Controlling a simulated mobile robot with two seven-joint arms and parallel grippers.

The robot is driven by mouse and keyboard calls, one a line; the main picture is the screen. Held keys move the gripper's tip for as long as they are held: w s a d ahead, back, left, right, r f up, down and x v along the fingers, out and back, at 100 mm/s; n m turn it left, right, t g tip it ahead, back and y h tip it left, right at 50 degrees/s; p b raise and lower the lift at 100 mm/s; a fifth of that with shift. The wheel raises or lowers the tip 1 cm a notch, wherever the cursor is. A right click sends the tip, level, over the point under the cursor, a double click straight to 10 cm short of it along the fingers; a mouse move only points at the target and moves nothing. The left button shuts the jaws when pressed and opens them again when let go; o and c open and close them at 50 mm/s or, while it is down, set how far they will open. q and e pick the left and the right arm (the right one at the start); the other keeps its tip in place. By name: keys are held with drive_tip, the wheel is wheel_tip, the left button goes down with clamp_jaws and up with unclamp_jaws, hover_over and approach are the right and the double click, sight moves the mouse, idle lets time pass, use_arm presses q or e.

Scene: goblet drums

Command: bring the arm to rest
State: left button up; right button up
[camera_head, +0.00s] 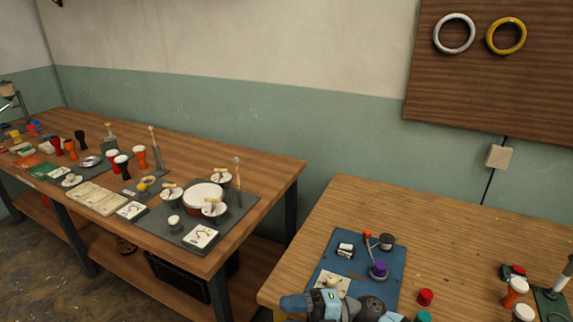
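Neither gripper can be made out in the head view. A light blue and dark grey shape (328,305) pokes in at the bottom edge, over the near part of the blue mat (322,265); I cannot tell whether it is part of my arm. Goblet drums stand upright on the left table: a red one with a pale top (122,166), an orange one (140,158) and a black one (80,141). Another, orange with a white top (515,291), stands on the right table.
The left table (275,166) is crowded with drums, cards and mallets on a dark mat (165,241). The right table (350,195) is bare along its back. A gap separates the tables. A wooden wall board (480,85) holds a white ring (437,35) and a yellow ring (490,36).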

drive_tip(key=s+d+f+m+t+h, duration=0.1)
drive_tip(key=d+f+m+t+h, duration=0.35)
drive_tip(key=m+t, duration=0.6)
drive_tip(key=s+d+f+m+t+h, duration=0.1)
drive_tip(key=d+f+m+t+h, duration=0.35)
drive_tip(key=m, duration=0.85)
drive_tip(key=s+d+f+m+g+h, duration=0.2)
drive_tip(key=s+d+f+m+h, duration=0.5)
drive_tip(key=s+d+f, duration=0.4)
wheel_tip(320, 180, up, 11)
drive_tip(key=s+p, duration=0.1)
drive_tip(key=p, duration=1.1)
drive_tip(key=shift+s+a+r, duration=0.2)
drive_tip(key=shift+s+a, duration=0.2)
drive_tip(key=shift+a, duration=0.05)
